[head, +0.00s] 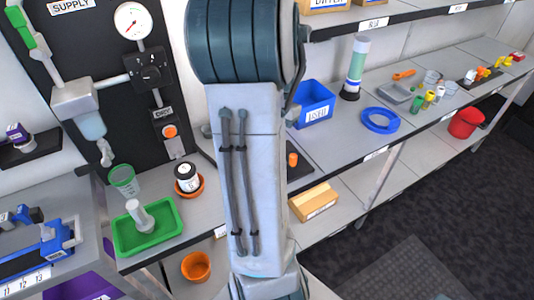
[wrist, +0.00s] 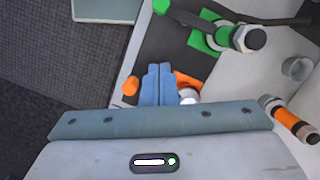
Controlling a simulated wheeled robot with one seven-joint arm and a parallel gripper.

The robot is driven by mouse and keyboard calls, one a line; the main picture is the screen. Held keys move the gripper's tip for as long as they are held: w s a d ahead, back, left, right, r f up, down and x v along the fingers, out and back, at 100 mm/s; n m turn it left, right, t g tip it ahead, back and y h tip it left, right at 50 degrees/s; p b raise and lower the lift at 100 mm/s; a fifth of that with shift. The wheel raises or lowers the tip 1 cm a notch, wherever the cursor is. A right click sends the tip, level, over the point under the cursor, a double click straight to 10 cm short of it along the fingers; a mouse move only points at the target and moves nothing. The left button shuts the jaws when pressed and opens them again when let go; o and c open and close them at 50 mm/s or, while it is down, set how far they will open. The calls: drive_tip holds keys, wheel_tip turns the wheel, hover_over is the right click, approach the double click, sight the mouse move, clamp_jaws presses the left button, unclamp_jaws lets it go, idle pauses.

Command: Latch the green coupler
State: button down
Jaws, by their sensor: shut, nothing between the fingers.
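In the wrist view, a green coupler-like fitting (wrist: 207,38) with a metal hex nut lies at the top right, beside a dark hose. My gripper (wrist: 159,70) has blue fingers pressed together with nothing between them. It is below and left of the green fitting in the picture and apart from it. An orange part shows behind the fingers, partly hidden. In the head view, a green part (head: 20,27) sits on the pipe at the upper left of the black panel. I cannot tell whether it is the same fitting. My arm hides the gripper in the head view.
An orange-banded cylinder (wrist: 290,122) is at the right of the wrist view.

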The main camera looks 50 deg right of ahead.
drive_tip(key=v, duration=0.3)
drive_tip(key=shift+d+r, duration=0.2)
drive_tip(key=shift+r, duration=0.15)
idle(0.3)
drive_tip(key=s+a+r+n+t+h, duration=0.1)
drive_tip(key=a+n, duration=0.7)
drive_tip(key=a, duration=0.7)
drive_tip(key=s+a+n+t+h, duration=0.1)
drive_tip(key=a+n+t, duration=0.1)
drive_tip(key=a+n, duration=0.6)
drive_tip(key=a, duration=0.7)
drive_tip(key=shift+s+r+h, duration=0.2)
drive_tip(key=shift+r+h, duration=0.2)
